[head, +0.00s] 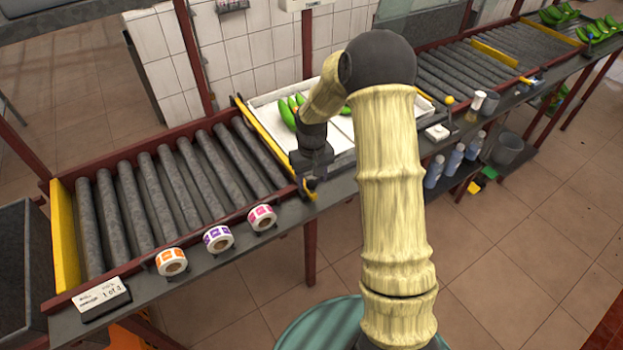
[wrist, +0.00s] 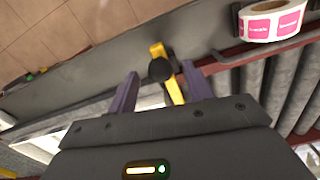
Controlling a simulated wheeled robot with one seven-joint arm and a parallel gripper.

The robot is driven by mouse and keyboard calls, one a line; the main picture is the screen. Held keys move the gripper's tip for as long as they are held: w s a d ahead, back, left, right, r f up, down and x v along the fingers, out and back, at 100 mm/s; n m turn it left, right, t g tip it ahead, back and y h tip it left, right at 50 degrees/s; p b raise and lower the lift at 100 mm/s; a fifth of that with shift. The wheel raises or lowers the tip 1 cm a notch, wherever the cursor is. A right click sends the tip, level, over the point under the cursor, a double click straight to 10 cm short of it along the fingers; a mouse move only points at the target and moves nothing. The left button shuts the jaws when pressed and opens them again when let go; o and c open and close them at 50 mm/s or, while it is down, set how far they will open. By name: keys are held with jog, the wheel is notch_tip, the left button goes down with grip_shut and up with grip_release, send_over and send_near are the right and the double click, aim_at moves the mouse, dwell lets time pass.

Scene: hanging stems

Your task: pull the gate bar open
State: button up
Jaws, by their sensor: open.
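The yellow gate bar (head: 262,133) lies across the roller line between the grey rollers and the white tray, its near end at the front rail under my gripper. In the wrist view a dark round knob (wrist: 160,69) sits on the bar's yellow end (wrist: 174,92). My gripper (head: 312,182) is open, pointing down over that end. In the wrist view its two purple fingers (wrist: 160,76) stand on either side of the knob and yellow end, with a gap visible on both sides. Whether they touch the bar cannot be told. My arm hides part of the tray in the head view.
Orange, purple and pink label rolls (head: 218,238) stand along the front ledge left of my gripper. Green bananas (head: 289,112) lie in the white tray (head: 268,100). Bottles (head: 454,160) and a grey bucket (head: 507,148) are at the right.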

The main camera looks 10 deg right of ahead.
jog(key=shift+f, duration=0.7)
grip_shut()
jog(key=shift+r, duration=0.1)
